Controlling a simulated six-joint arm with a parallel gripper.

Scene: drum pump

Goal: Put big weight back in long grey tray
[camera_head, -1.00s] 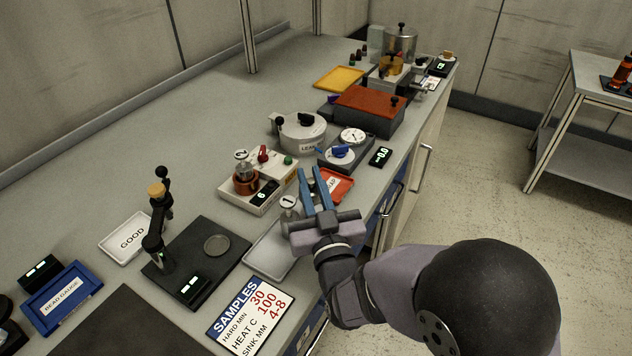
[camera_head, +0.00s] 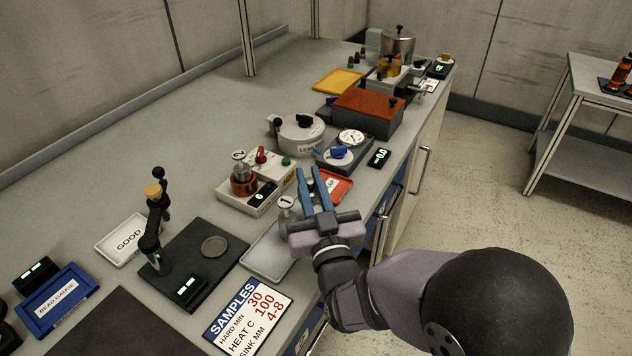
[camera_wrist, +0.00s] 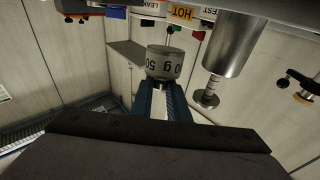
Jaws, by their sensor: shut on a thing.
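My gripper (camera_head: 312,172) is over the bench's front edge, between the long grey tray and the red tray, its blue fingers pointing away from the head camera. In the wrist view, my gripper (camera_wrist: 163,88) is shut on the big weight (camera_wrist: 165,62), a grey metal cylinder with dark lettering that reads partly as "50" and "g", shown upside down. In the head view the fingers mostly hide the weight.
A metal piece marked 1 (camera_head: 287,202) stands close to the left of my fingers. A red tray (camera_head: 338,187) is just right of the fingertips. The samples card (camera_head: 250,315) lies in front of the grey tray. A black plate (camera_head: 205,260) is to its left.

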